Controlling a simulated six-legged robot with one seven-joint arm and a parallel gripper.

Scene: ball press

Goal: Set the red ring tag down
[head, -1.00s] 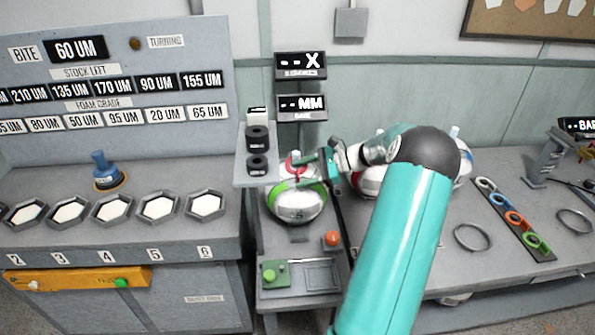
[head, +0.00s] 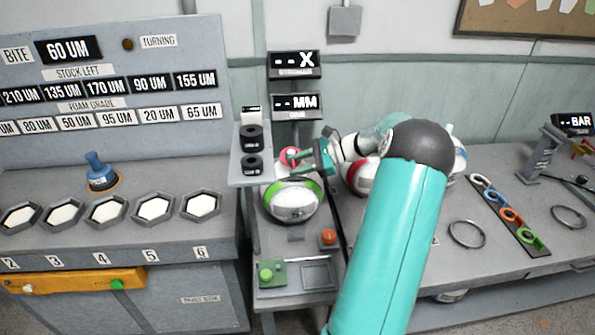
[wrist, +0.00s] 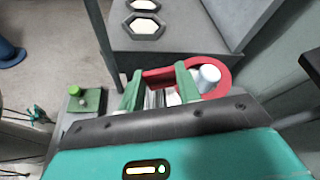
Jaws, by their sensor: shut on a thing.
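My gripper (head: 303,158) is shut on the red ring tag (head: 289,154), above the green and white ball (head: 292,201) on the narrow middle stand. In the wrist view, the red ring tag (wrist: 222,67) lies between and beyond the green fingers of my gripper (wrist: 160,88). A pale cylindrical stub (wrist: 208,76) shows within the ring's outline; I cannot tell whether the ring is around it or above it. A tag rack (head: 520,226) on the right bench holds white, blue, orange and green ring tags.
A red and white ball (head: 357,178) stands behind my arm. A small shelf with black cylinders (head: 252,138) is close left of my gripper. An orange button (head: 328,237) and a green button (head: 266,274) are at the stand's front. An empty metal ring (head: 467,234) lies on the right bench.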

